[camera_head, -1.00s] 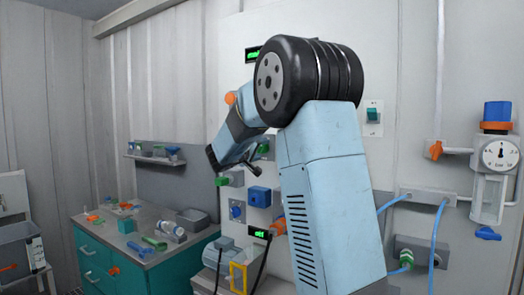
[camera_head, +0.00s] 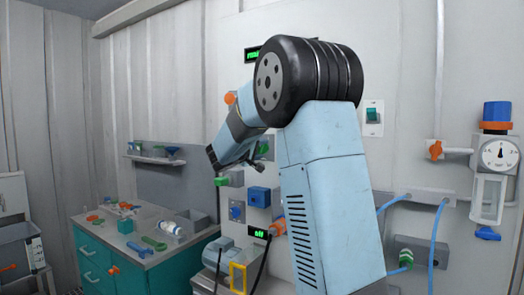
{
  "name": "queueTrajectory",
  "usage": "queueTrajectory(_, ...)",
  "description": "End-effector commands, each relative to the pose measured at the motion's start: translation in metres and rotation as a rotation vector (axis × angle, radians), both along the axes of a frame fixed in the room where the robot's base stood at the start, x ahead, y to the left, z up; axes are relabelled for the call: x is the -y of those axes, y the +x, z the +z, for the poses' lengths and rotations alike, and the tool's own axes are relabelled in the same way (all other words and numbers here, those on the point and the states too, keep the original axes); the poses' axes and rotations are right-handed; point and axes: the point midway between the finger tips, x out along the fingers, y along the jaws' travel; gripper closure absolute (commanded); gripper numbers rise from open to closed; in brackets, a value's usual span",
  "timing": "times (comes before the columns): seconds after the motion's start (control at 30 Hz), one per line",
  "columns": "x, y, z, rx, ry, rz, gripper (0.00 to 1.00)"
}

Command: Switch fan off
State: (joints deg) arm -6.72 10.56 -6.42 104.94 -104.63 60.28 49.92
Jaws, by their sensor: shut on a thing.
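My gripper (camera_head: 254,163) is at the end of my raised arm, in front of the wall panel at the picture's middle. Only a small dark part of it shows below my forearm. It is shut, and a green part (camera_head: 263,148) shows right at it, the likeliest thing in its jaws. The fingertips are mostly hidden, so the exact contact is unclear. No fan is clearly seen. A wall switch (camera_head: 373,117) with a teal-green rocker on a white plate sits right of my shoulder joint, apart from my gripper. Its label is not readable.
A display (camera_head: 258,233) appears to read "off". The teal bench (camera_head: 112,265) stands at left; a gauge (camera_head: 499,154) and blue hoses are at right.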

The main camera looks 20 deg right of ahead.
Motion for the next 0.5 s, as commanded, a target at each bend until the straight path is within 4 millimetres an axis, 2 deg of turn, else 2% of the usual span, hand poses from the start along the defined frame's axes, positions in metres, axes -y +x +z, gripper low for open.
queueTrajectory(0.03, -0.0037, 0.0009, -0.0051, -0.038, -0.016, 0.006, 0.82)
queueTrajectory(0.5, -0.0076, 0.0020, -0.0057, -0.406, -0.258, 0.013, 0.82)
